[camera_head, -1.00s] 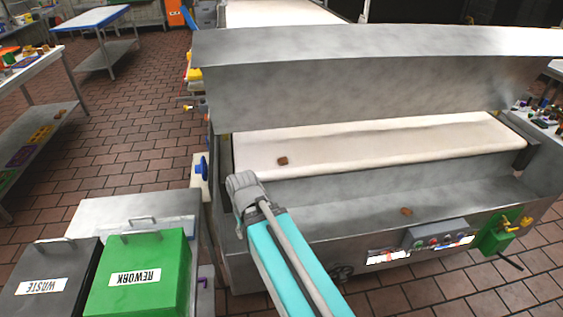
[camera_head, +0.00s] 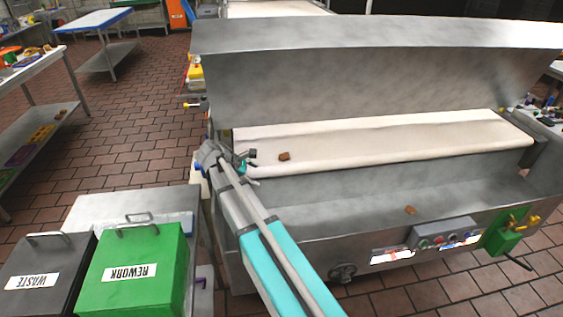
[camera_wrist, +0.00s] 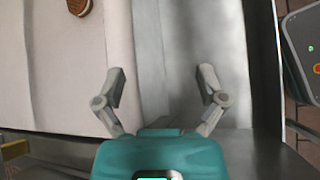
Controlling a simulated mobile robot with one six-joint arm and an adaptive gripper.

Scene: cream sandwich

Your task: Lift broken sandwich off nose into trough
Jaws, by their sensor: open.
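The broken sandwich (camera_head: 285,156) is a small brown piece on the white belt near its front nose, left of the middle. Its edge also shows at the top left of the wrist view (camera_wrist: 79,7). Another brown piece (camera_head: 410,210) lies in the grey metal trough (camera_head: 330,195) below the belt. My gripper (camera_head: 246,160) is at the left end of the nose, left of the sandwich and apart from it. In the wrist view its two fingers (camera_wrist: 162,82) are spread with nothing between them, over the belt edge and trough.
A metal hood (camera_head: 370,70) stands raised behind the belt (camera_head: 400,140). A green REWORK bin (camera_head: 130,270) and a dark WASTE bin (camera_head: 45,275) stand at the lower left. A control panel (camera_head: 440,233) is on the trough's front. The belt is clear right of the sandwich.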

